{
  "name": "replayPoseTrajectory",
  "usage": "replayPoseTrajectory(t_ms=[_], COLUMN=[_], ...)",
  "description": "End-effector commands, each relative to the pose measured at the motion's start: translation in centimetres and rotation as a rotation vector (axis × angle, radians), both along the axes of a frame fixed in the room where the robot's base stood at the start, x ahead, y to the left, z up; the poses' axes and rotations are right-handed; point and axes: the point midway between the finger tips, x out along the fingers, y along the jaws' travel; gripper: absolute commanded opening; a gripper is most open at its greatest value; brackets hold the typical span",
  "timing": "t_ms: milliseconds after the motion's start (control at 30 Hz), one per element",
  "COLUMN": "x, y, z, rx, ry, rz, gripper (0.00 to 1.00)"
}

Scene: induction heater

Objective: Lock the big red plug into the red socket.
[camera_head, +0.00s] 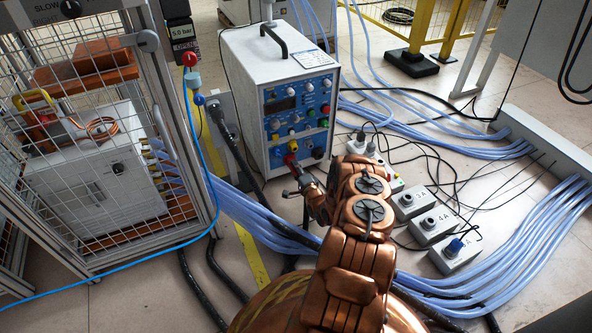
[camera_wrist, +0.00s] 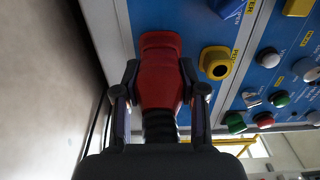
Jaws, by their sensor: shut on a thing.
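The big red plug (camera_wrist: 160,82) sits between the two fingers of my gripper (camera_wrist: 160,88) in the wrist view, with a black ribbed cable end behind it. My gripper is shut on it. The plug's front end reaches the blue panel (camera_wrist: 185,25). The red socket is covered by the plug, so how far in or how turned the plug is cannot be told. In the head view my gripper (camera_head: 297,174) is at the lower front of the white heater unit (camera_head: 255,65), and my arm partly hides this area.
A yellow socket (camera_wrist: 215,62) is close right of the plug, with knobs and coloured buttons further right. A caged cabinet (camera_head: 95,150) stands left. Pale blue hoses (camera_head: 430,285) and grey socket boxes (camera_head: 432,226) lie on the floor at right.

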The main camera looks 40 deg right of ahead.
Motion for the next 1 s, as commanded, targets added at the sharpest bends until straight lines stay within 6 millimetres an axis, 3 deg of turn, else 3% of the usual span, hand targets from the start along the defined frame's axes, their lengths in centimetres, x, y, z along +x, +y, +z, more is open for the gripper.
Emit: replayPoseTrajectory(t_ms=[467, 1000], x=[0.42, 0.42], y=[-0.15, -0.15], z=[0.02, -0.14], rx=[0.005, 0.141], ry=[-0.001, -0.045], rz=[0.0, -0.001], gripper=[0.0, 0.0])
